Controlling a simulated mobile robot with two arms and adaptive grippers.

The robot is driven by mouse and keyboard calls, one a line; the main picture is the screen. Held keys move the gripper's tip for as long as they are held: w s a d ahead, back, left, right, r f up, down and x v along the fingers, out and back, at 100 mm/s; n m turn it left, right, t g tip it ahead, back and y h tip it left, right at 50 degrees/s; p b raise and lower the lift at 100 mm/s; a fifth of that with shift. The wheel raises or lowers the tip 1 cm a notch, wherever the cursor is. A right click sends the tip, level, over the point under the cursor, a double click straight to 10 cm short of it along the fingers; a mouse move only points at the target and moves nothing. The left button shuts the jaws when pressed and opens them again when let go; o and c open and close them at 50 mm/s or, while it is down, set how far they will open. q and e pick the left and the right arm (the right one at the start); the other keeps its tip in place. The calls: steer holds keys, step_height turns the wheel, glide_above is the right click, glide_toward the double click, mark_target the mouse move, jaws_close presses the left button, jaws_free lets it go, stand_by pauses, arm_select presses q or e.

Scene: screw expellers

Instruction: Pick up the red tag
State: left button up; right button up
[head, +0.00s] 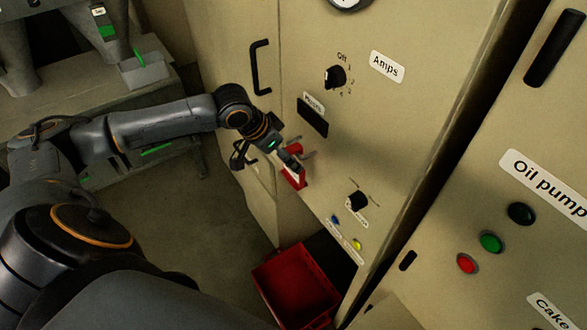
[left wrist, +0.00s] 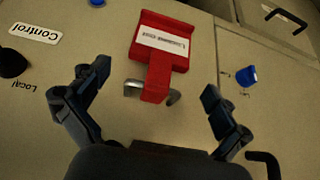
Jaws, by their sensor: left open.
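The red tag (left wrist: 160,45) is a red plate with a white printed label, upside down in the left wrist view. Its narrow stem (left wrist: 157,80) lies between two short metal prongs on the cabinet panel. In the head view the red tag (head: 293,179) shows against the cabinet front, partly covered by my gripper. My left gripper (left wrist: 146,84) is open, its fingers spread on either side of the tag's stem, apart from it. In the head view my left gripper (head: 290,163) is close in front of the panel at the tag. My right gripper is not in view.
A red crate (head: 297,287) stands on the floor below the panel. A black knob (head: 358,201) sits right of the tag, and a black handle (head: 260,67) is up to the left. In the left wrist view, a blue knob (left wrist: 246,76) lies beyond the right finger.

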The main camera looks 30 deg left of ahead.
mark_target(298, 182)
arm_select(q)
steer(key=p+x, duration=0.2)
steer(key=x, duration=0.2)
steer(key=shift+w+d+f, duration=0.15)
steer(key=shift+w+f, duration=0.15)
steer(key=shift+f, duration=0.15)
steer(key=shift+c, duration=1.1)
steer(key=c, duration=0.9)
